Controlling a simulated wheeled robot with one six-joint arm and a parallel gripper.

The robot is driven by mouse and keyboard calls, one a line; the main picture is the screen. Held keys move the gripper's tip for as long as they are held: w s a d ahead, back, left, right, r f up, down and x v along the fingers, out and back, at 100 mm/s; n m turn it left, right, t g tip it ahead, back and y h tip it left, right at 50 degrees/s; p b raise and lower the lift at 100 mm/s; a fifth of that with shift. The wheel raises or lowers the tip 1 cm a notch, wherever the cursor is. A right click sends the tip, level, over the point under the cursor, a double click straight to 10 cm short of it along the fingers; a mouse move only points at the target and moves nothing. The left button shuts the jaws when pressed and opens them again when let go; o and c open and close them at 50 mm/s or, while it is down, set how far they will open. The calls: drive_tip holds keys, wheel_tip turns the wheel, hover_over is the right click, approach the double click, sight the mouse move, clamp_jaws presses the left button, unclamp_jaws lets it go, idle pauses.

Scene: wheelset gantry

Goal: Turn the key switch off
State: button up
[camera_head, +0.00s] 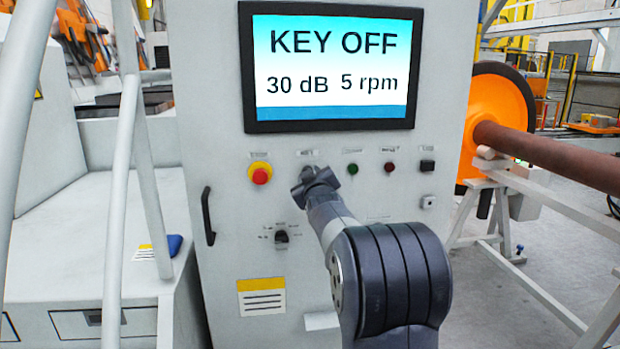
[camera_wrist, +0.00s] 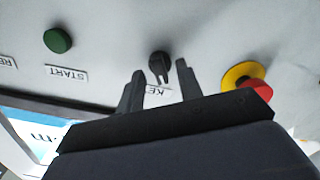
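The key switch (camera_wrist: 160,64), a black round knob with a narrow key-like grip, shows in the wrist view on the grey panel. Its label is partly covered by my gripper. My gripper (camera_wrist: 161,72) is open, with one finger on each side of the key in the picture. I see gaps on both sides and cannot tell how far the tips are from the panel. In the head view my gripper (camera_head: 314,182) hides the key switch. The screen (camera_head: 333,67) above reads "KEY OFF", "30 dB" and "5 rpm".
A red emergency button (camera_head: 260,174) on yellow sits left of my gripper. A green button (camera_head: 352,169), a red one (camera_head: 389,167) and a black switch (camera_head: 427,166) sit to the right. A rotary selector (camera_head: 281,237) and a black handle (camera_head: 208,216) are lower left.

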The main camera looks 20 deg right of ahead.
drive_tip(key=b+v, duration=0.1)
drive_tip(key=v, duration=0.9)
drive_tip(key=p+x, duration=0.1)
drive_tip(key=x, duration=0.9)
drive_tip(key=shift+w, duration=0.4)
drive_tip(key=shift+s+d, duration=0.1)
drive_tip(key=s+a+m+p, duration=0.1)
drive_tip(key=s+m+p, duration=0.4)
drive_tip(key=m+p, duration=0.7)
drive_tip(key=shift+s+a+p, duration=0.35)
drive_tip(key=shift+s+p, duration=0.05)
drive_tip(key=shift+p, duration=1.65)
idle(0.8)
